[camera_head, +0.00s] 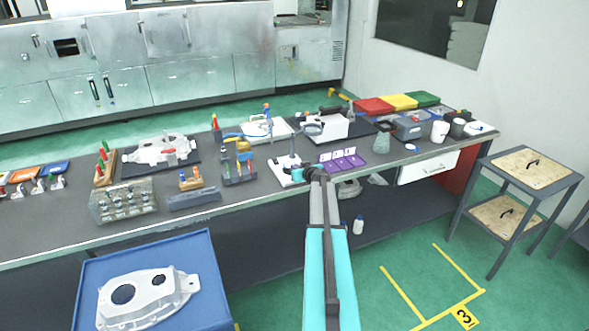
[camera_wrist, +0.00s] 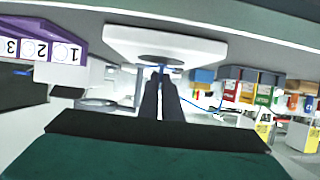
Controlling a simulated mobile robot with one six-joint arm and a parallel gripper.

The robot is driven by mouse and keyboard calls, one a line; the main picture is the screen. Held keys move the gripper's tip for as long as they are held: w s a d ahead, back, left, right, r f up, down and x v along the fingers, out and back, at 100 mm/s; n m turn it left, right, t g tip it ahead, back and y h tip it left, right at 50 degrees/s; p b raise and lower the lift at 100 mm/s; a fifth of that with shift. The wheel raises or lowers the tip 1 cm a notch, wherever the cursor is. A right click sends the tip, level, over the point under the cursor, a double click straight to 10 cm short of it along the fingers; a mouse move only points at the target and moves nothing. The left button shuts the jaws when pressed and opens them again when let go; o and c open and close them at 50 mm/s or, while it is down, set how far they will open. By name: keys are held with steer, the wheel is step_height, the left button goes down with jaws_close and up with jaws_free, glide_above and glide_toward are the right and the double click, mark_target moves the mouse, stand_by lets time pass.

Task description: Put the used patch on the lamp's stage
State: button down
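The lamp stand (camera_head: 287,166) has a white base and a dark upright, on the workbench just left of my arm's end. In the wrist view, which is turned over, a white slab with a grey round spot (camera_wrist: 126,42) lies just past the fingertips; it looks like the lamp's base and stage. My gripper (camera_wrist: 161,74) points at that round spot, its two dark fingers close together. In the head view my gripper (camera_head: 312,172) is tiny beside the base. I cannot make out the used patch, nor whether something thin is between the fingers.
A purple tray (camera_head: 342,161) with numbered places stands right of the lamp; it also shows in the wrist view (camera_wrist: 68,30). Coloured bottles or tools in a rack (camera_head: 239,170) stand to the left.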

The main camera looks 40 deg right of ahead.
steer(key=shift+f, duration=0.35)
steer(key=shift+f+b, duration=0.2)
steer(key=shift+b, duration=0.15)
steer(key=c, duration=2)
jaws_free()
steer(key=shift+r+p, duration=0.25)
steer(key=shift+p, duration=0.1)
steer(key=shift+b+v, duration=0.4)
steer(key=shift+v, duration=0.4)
steer(key=shift+b+v, duration=1.85)
steer(key=shift+v, duration=3.35)
